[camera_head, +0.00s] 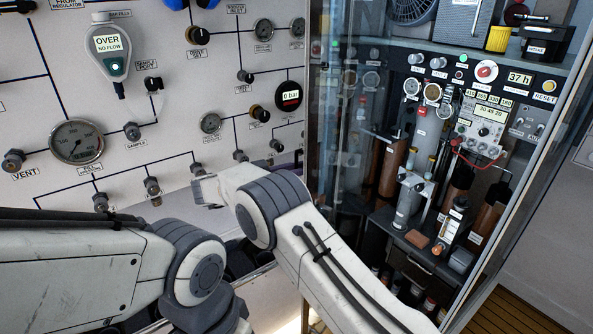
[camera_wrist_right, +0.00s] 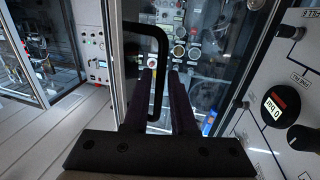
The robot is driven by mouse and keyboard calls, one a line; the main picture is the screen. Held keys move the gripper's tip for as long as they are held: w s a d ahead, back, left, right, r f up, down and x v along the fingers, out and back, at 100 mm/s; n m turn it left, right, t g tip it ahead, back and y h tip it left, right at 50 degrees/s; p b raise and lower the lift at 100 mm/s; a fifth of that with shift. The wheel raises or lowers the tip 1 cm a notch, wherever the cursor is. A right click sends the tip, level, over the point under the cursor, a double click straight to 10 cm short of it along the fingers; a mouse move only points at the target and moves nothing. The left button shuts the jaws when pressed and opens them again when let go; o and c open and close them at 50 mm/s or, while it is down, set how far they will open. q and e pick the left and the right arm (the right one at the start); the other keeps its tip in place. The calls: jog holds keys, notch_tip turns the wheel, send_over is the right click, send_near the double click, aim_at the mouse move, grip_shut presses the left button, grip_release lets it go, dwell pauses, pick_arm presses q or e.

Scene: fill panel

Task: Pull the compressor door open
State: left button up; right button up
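The compressor cabinet (camera_head: 537,140) stands at the right of the head view, with a glass front (camera_head: 335,75) on its left part. In the right wrist view, the glass door (camera_wrist_right: 225,30) has a black loop-shaped handle (camera_wrist_right: 162,50) on its frame. My right gripper (camera_wrist_right: 166,95) has two dark fingers reaching toward the handle, apart from each other. The handle's upright bar shows in the gap between them; I cannot tell whether they touch it. In the head view my right gripper (camera_head: 298,160) is mostly hidden behind my wrist. My left gripper is out of view.
A white panel (camera_head: 120,185) with gauges, knobs and valves fills the left, close to my right wrist. Inside the cabinet are cylinders (camera_head: 411,175), hoses and gauges. Wooden floor (camera_head: 520,312) is clear at the lower right.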

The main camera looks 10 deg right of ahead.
jog(key=shift+a, duration=0.1)
jog(key=shift+a+f, duration=0.1)
jog(key=shift+a, duration=0.05)
jog(key=b+v, duration=0.2)
jog(key=v, duration=0.8)
jog(key=shift+s, duration=0.1)
